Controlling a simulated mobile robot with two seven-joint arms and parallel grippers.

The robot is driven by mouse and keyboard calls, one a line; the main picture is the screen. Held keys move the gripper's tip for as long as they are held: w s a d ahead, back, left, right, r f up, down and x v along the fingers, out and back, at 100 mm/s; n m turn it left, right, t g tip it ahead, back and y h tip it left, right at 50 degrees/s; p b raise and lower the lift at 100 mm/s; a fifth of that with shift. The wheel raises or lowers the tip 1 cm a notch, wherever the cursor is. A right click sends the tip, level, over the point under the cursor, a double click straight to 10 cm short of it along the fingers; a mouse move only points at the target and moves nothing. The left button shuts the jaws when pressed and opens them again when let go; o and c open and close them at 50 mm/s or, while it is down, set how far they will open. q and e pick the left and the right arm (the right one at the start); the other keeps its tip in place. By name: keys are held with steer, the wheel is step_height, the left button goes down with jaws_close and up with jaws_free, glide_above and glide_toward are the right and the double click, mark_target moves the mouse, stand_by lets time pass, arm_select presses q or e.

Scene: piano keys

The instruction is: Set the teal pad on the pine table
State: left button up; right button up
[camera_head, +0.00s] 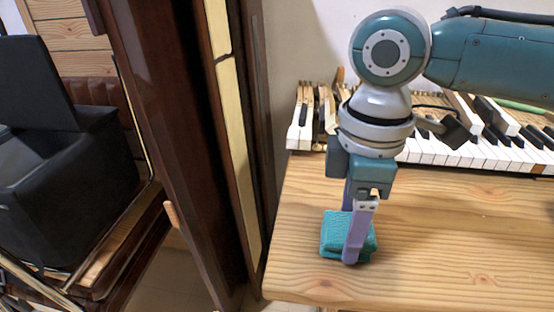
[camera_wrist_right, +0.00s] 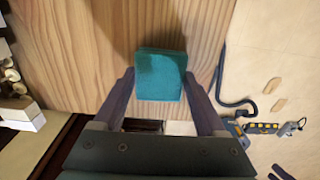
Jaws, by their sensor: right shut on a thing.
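The teal pad (camera_head: 334,232) is a small, thick, rounded block over the left front part of the pine table (camera_head: 440,240). My right gripper (camera_head: 349,240) points down and is shut on the pad, with a purple finger on its near side. In the right wrist view the pad (camera_wrist_right: 160,75) sits between the two fingertips (camera_wrist_right: 160,84), with wood grain behind it. The pad is at or very close to the tabletop; I cannot tell whether it touches. My left gripper is not in view.
A row of piano keys (camera_head: 455,153) and loose key parts lie along the back of the table. A dark wooden upright (camera_head: 165,120) stands just left of the table. The tabletop right of the gripper is clear.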

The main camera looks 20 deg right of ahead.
steer(key=shift+f, duration=0.15)
steer(key=o, duration=1.3)
steer(key=shift+c, duration=0.2)
